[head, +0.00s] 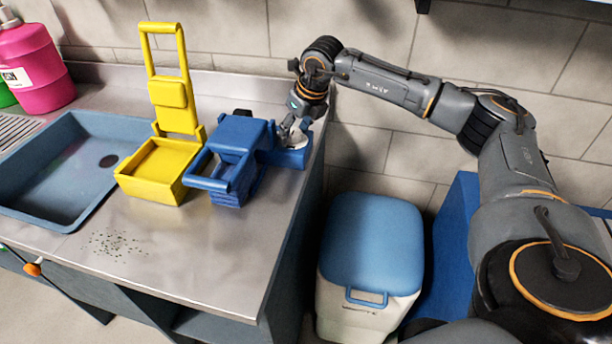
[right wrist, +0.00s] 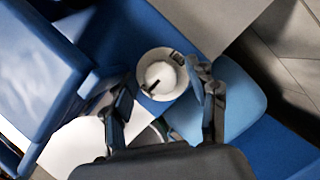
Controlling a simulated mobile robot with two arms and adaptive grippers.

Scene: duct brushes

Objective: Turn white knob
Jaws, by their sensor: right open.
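The white knob (right wrist: 160,78) is a round, pale cap with a dark mark on it, set in a grey-white ring on a blue surface. In the head view the white knob (head: 292,141) shows small on a low blue block (head: 288,158) at the counter's right end, partly hidden by my gripper. My right gripper (head: 291,129) points down at the knob from above. In the right wrist view its open fingers (right wrist: 160,98) lie to either side of the knob. I cannot tell whether they touch it. My left gripper is not in view.
A blue dustpan-like unit (head: 237,140) stands just left of the knob, and a yellow one (head: 160,165) beside it. A sink (head: 60,190) and pink container (head: 38,65) are farther left. A blue-lidded bin (head: 372,240) stands on the floor. The front counter (head: 200,255) is mostly clear, with dark specks.

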